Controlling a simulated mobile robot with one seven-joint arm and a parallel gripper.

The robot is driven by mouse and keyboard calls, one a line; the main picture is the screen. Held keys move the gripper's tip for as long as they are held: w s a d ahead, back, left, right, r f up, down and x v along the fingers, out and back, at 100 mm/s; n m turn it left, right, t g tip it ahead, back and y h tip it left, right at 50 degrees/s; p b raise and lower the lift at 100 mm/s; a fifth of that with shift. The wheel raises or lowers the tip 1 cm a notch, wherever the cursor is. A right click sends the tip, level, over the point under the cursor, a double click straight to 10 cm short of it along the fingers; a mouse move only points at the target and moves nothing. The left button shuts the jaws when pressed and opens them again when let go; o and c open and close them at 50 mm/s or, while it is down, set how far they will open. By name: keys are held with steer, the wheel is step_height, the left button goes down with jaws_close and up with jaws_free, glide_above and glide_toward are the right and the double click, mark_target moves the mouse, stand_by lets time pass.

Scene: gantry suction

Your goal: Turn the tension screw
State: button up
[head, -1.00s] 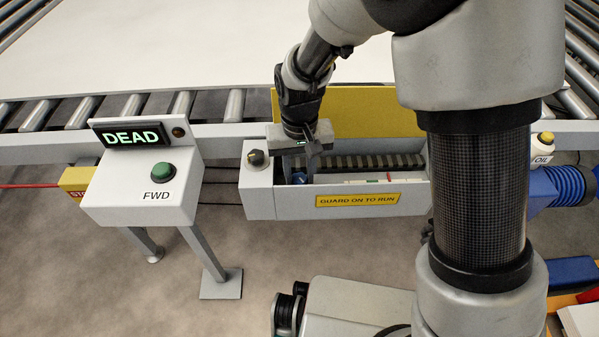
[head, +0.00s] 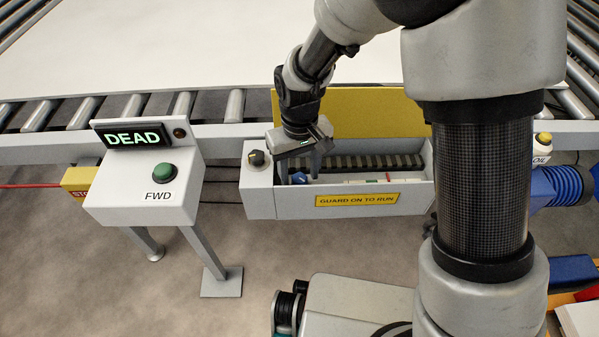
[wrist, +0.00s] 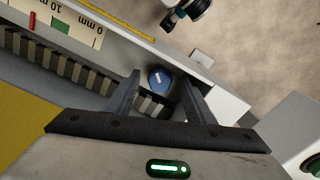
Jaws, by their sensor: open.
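The tension screw appears as a blue round knob with a white slot mark, at the left end inside the open grey box; it shows in the head view (head: 299,178) and the wrist view (wrist: 158,76). My gripper (head: 300,173) is open above the box's left end, pointing down. In the wrist view its two fingers (wrist: 160,84) lie either side of the knob, with visible gaps. I cannot tell how far above the knob the tips are. A toothed belt (wrist: 55,62) runs along the box. A white mm scale (wrist: 82,30) with green and red marks lies beside it.
The yellow guard lid (head: 350,112) stands raised behind the box (head: 260,203). A black selector knob (head: 256,158) sits on the box's left end. The control stand (head: 120,205) at left reads DEAD and has a green FWD button. An oil bottle (head: 542,150) stands right.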

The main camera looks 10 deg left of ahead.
mark_target(299, 178)
step_height(299, 178, up, 17)
steer(key=p, duration=0.4)
steer(key=shift+r, duration=0.15)
steer(key=s+d+r+m+t, duration=0.35)
steer(key=d+r, duration=0.65)
steer(key=d, duration=0.4)
steer(key=s+d+r+m+t, duration=0.2)
steer(key=s+d+m, duration=0.1)
steer(key=s+d, duration=0.6)
step_height(299, 178, up, 18)
steer(key=p, duration=1.8)
steer(key=shift+w+d+r, duration=0.15)
steer(key=shift+w+d, duration=0.2)
steer(key=shift+m, duration=0.25)
